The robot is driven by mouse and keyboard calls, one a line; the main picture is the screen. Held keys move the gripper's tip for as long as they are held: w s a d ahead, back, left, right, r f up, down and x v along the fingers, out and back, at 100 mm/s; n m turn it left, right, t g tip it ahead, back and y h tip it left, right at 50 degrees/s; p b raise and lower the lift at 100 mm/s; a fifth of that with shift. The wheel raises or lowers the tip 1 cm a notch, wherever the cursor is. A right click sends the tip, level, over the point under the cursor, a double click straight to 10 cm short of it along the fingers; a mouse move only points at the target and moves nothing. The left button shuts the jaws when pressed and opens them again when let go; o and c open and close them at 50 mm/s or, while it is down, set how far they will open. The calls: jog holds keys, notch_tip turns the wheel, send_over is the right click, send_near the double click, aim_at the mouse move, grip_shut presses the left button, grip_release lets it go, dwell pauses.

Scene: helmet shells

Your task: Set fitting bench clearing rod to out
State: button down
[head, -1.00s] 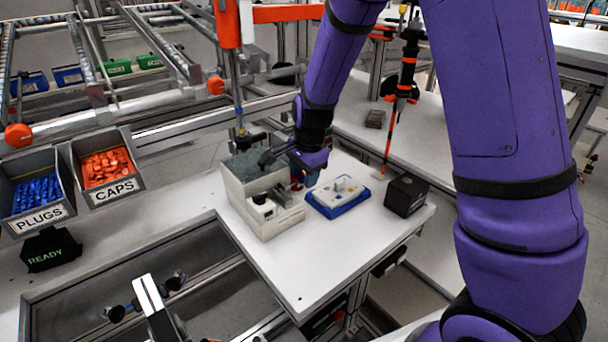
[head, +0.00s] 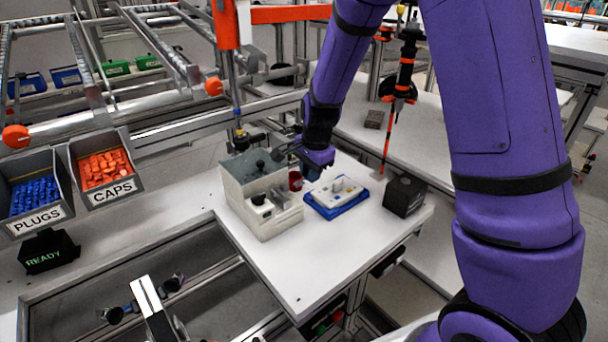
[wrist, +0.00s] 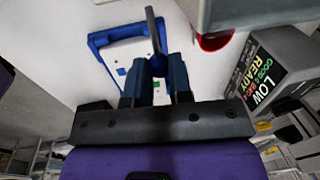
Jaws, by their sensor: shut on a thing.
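My gripper (wrist: 158,68) is shut on a slim dark grey rod (wrist: 152,28), which looks like the clearing rod. The rod sticks out beyond the fingertips. In the head view my gripper (head: 291,149) is at the back right of the grey box (head: 266,223) on the fitting bench (head: 310,262). Its fingertips and the rod are small and partly hidden there. A black ball knob (head: 261,165) stands at the box's open rear part. In the wrist view the box's edge (wrist: 235,14) is at the top, right of the rod; I cannot tell whether they touch.
A blue tray with a white block (head: 337,196) lies right of the box, and a black display box (head: 405,195) stands beyond it. A red round item (head: 295,181) is between box and tray. An orange-and-black hanging tool (head: 398,85) is behind. The bench front is clear.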

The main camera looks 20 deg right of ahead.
jog(key=c, duration=1)
grip_release()
jog(key=r, duration=0.3)
jog(key=s+r, duration=0.1)
jog(key=r, duration=0.6)
jog(key=shift+s+d+r, duration=0.3)
jog(key=shift+d+r, duration=0.05)
